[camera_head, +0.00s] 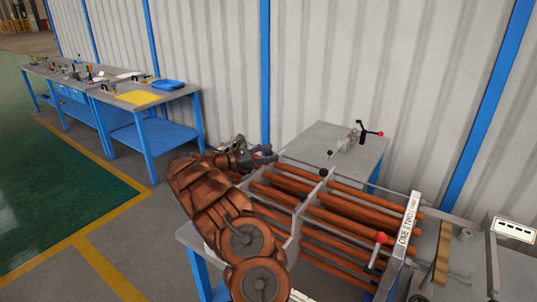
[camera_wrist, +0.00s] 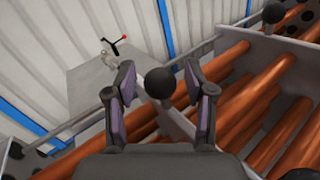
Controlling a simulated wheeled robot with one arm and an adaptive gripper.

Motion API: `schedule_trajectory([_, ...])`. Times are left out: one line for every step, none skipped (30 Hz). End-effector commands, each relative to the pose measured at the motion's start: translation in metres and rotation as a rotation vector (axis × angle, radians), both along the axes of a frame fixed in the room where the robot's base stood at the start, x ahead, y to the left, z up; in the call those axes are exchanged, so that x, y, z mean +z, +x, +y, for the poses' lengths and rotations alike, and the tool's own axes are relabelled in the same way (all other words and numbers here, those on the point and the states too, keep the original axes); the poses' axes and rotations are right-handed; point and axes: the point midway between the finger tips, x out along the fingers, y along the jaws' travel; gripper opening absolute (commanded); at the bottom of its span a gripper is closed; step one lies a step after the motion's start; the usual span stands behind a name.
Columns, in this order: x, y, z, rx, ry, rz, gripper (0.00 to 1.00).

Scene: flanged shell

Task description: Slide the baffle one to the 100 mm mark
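A frame of copper-coloured tubes (camera_head: 345,197) passes through grey upright baffle plates (camera_head: 297,222). A white label strip (camera_head: 407,217) at the right end reads "ONE TWO", the rest too small to read. I cannot tell which plate is baffle one, and no 100 mm mark is legible. My gripper (camera_head: 262,153) is at the far left part of the tubes. In the wrist view my gripper (camera_wrist: 160,78) is open, one finger on either side of a black ball knob (camera_wrist: 160,84). Contact with the knob does not show.
Another black knob (camera_wrist: 273,12) tops a holed plate at the upper right. A grey table (camera_head: 335,140) with a clamp (camera_head: 352,138) stands behind. Workbenches (camera_head: 150,100) line the left wall, and floor there is clear.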

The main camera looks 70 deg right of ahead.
Motion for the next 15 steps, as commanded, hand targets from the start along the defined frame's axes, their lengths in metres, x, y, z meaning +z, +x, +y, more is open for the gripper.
schedule_trajectory([0.0001,0.0001,0.0001,0.000,0.000,0.000,0.46])
schedule_trajectory([0.0001,0.0000,0.0000,0.000,0.000,0.000,0.42])
schedule_trajectory([0.0000,0.0001,0.0001,0.000,0.000,0.000,0.38])
schedule_trajectory([0.0000,0.0001,0.0001,0.000,0.000,0.000,0.35])
schedule_trajectory([0.0000,0.0001,0.0001,0.000,0.000,0.000,0.32])
schedule_trajectory([0.0000,0.0001,0.0001,0.000,0.000,0.000,0.28])
schedule_trajectory([0.0001,0.0001,0.0001,0.000,0.000,0.000,0.25])
schedule_trajectory([0.0001,0.0001,0.0001,0.000,0.000,0.000,0.22])
schedule_trajectory([0.0001,0.0001,0.0000,0.000,0.000,0.000,0.17])
schedule_trajectory([0.0001,0.0001,0.0000,0.000,0.000,0.000,0.14])
schedule_trajectory([0.0001,0.0001,0.0000,0.000,0.000,0.000,0.11])
schedule_trajectory([0.0001,0.0001,0.0000,0.000,0.000,0.000,0.07])
schedule_trajectory([0.0001,0.0001,0.0000,0.000,0.000,0.000,0.04])
schedule_trajectory([0.0001,0.0001,0.0000,0.000,0.000,0.000,0.01])
schedule_trajectory([0.0001,0.0002,0.0001,0.000,0.000,0.000,0.00])
